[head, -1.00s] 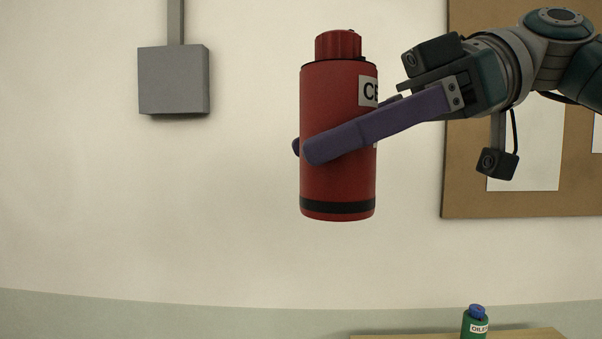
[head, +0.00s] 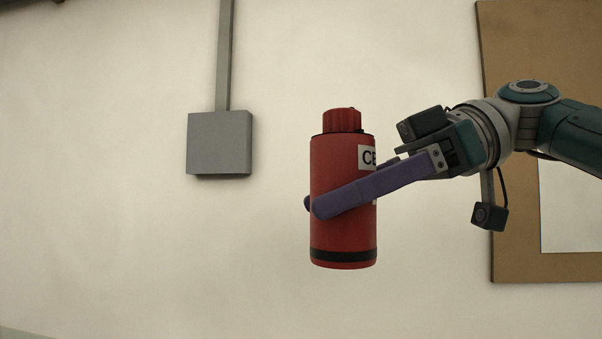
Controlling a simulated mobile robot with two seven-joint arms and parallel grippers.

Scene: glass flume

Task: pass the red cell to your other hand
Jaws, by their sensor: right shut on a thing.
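The red cell (head: 340,235) is a red cylinder with a ridged red cap, a black band near its base and a white label partly in view. It hangs upright in the air in the middle of the head view. My right gripper (head: 316,205) comes in from the right and is shut on the cell around its middle, with its purple fingers on either side. The far finger is mostly hidden behind the cell. My left gripper is not in view.
A grey wall box (head: 219,143) with a conduit is on the wall left of the cell. A brown board (head: 515,240) with a pale sheet hangs behind my right arm. The space left of and below the cell is clear.

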